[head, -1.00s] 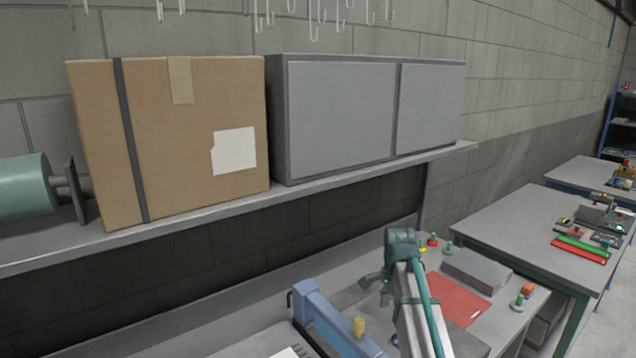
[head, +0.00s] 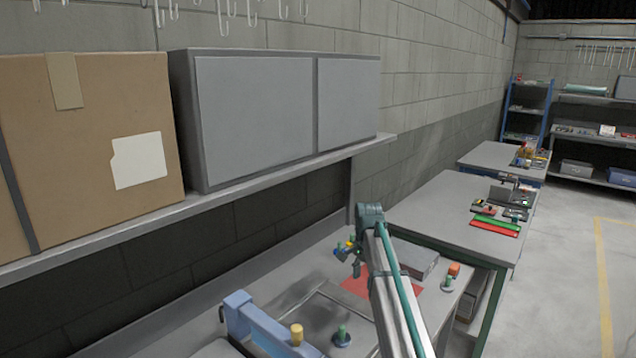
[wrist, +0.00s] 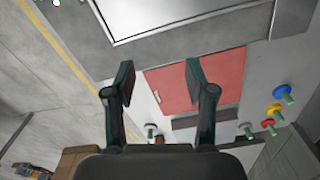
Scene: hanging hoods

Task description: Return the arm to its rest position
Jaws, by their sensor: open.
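My arm (head: 393,290) reaches up from the bottom of the head view, over the near workbench. My gripper (wrist: 160,85) shows in the wrist view with its two dark fingers spread wide and nothing between them. Beyond the fingers lies a red mat (wrist: 203,80) on the bench; it also shows partly behind my arm in the head view (head: 355,286). In the head view the fingertips are too small to make out clearly.
A shelf (head: 300,162) above the bench holds a cardboard box (head: 95,120) and a grey cabinet (head: 255,115). A blue clamp-like frame (head: 255,325) stands left of my arm. Several coloured knobs (wrist: 275,110) stand beside the mat. Open floor (head: 560,270) lies at right.

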